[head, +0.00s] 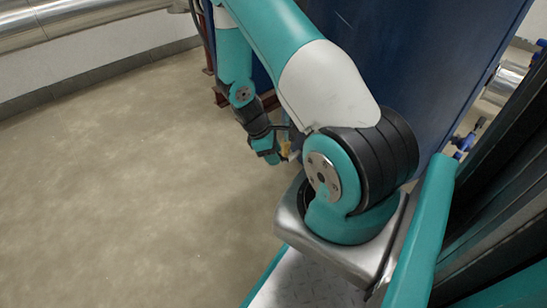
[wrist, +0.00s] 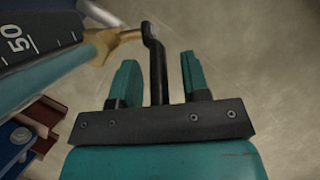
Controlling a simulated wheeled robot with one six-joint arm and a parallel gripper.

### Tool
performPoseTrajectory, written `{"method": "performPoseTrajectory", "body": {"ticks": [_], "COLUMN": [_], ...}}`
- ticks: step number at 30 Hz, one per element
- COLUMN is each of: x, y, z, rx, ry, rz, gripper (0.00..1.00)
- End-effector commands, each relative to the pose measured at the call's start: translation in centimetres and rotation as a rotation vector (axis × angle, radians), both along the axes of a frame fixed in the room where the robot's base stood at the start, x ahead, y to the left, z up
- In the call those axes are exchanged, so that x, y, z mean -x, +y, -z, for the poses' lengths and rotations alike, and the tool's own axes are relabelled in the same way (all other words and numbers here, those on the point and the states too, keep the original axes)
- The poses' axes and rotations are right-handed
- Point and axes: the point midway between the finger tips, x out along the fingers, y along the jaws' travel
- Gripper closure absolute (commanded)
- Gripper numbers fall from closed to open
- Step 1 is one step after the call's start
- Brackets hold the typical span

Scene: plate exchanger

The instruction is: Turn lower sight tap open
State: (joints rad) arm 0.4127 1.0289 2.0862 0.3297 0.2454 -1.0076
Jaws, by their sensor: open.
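My gripper (wrist: 160,78) is open in the wrist view, its two teal fingers apart. A black lever handle (wrist: 155,70) lies between the fingers, with a visible gap on the right side; it looks nearer the left finger. The handle joins a brass tap body (wrist: 112,42) at upper left. In the head view my gripper (head: 280,155) is small, low beside the blue equipment, and a bit of brass (head: 285,150) shows at it. The handle's lower end is hidden behind the gripper's black bar.
A dark scale with the number 50 (wrist: 30,38) and a teal-looking tube run beside the tap at left. A large blue panel (head: 440,60) stands right of my arm. Open floor (head: 120,180) fills the left.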

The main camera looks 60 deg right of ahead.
Motion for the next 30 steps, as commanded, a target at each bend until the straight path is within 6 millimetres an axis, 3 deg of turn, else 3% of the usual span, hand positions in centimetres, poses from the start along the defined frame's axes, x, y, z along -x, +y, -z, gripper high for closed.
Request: {"method": "performPoseTrajectory", "body": {"ticks": [8,14,30], "x": [0.06,0.04,-0.21], "y": [-0.03,-0.01,-0.31], "z": [0.09,0.08,-0.44], "rx": [0.000,0.000,-0.073], "ry": [0.000,0.000,-0.115], "rz": [0.000,0.000,0.001], "gripper": [0.57,1.00,1.00]}}
